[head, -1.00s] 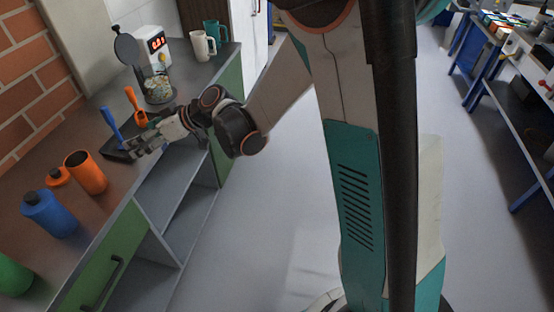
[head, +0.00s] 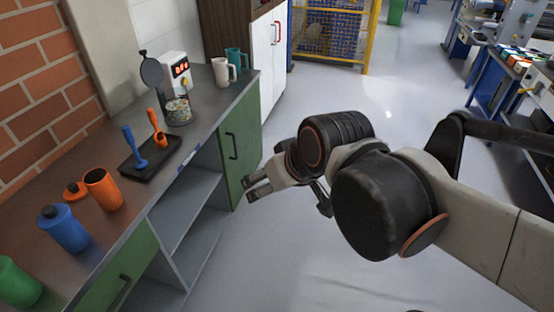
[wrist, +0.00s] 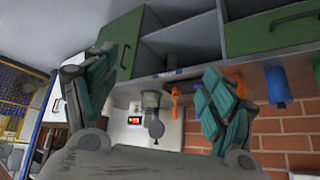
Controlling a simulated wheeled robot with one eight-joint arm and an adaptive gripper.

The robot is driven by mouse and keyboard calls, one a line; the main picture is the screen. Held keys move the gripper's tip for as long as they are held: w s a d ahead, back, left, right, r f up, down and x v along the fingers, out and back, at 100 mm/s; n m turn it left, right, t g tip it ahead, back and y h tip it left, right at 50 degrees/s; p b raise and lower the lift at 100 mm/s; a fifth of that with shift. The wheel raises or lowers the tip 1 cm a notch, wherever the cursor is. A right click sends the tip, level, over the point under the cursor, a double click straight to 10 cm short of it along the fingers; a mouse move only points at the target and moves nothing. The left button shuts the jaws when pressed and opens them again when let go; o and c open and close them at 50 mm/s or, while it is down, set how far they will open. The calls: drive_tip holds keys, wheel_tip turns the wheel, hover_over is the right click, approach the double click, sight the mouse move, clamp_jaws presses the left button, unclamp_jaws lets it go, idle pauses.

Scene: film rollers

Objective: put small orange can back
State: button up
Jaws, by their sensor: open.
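An orange can (head: 103,191) stands open-topped on the brown counter (head: 60,278), with a small orange lid (head: 75,191) on the counter at its left. In the wrist view, which is upside down, an orange shape (wrist: 238,84) is partly hidden behind a finger; I cannot tell whether it is the can. My gripper (head: 288,198) is open and empty. It hangs over the aisle in front of the green cabinet door, right of the counter and apart from the can. Its spread fingers also show in the wrist view (wrist: 158,80).
A blue can (head: 63,228) and a green one (head: 18,282) stand nearer on the counter. A black tray (head: 150,160) holds a blue tool and an orange tool. Behind are a jar (head: 178,111), a white device (head: 175,68) and two mugs. Open shelves lie below. The aisle floor is clear.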

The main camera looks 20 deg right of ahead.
drive_tip(key=shift+m+h, duration=0.5)
drive_tip(key=shift+h, duration=0.1)
drive_tip(key=s+d, duration=0.3)
drive_tip(key=shift+s+f, duration=0.15)
drive_tip(key=shift+f, duration=0.15)
